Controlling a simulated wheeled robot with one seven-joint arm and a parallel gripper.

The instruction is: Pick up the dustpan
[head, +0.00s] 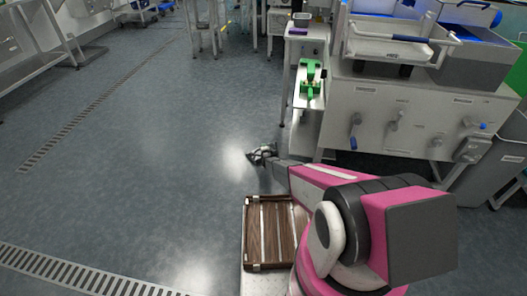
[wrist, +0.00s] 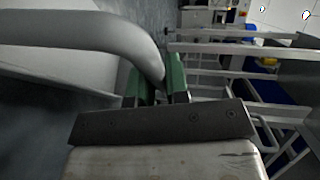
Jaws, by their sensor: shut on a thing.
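My gripper (head: 262,153) is at the end of my pink arm, above the floor to the left of the white bench. In the wrist view its two green jaw pads (wrist: 158,90) close on the end of a thick grey curved handle (wrist: 90,30). The handle comes in from the left edge and looks like the dustpan's. A pale flat surface (wrist: 50,65) lies under the handle; I cannot tell whether it is the pan. In the head view the held thing is small and dark, and its shape is unclear.
A brown slatted crate (head: 247,235) stands near me, left of my arm. Floor drains (head: 75,120) run along the left and front. The floor at left is clear.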

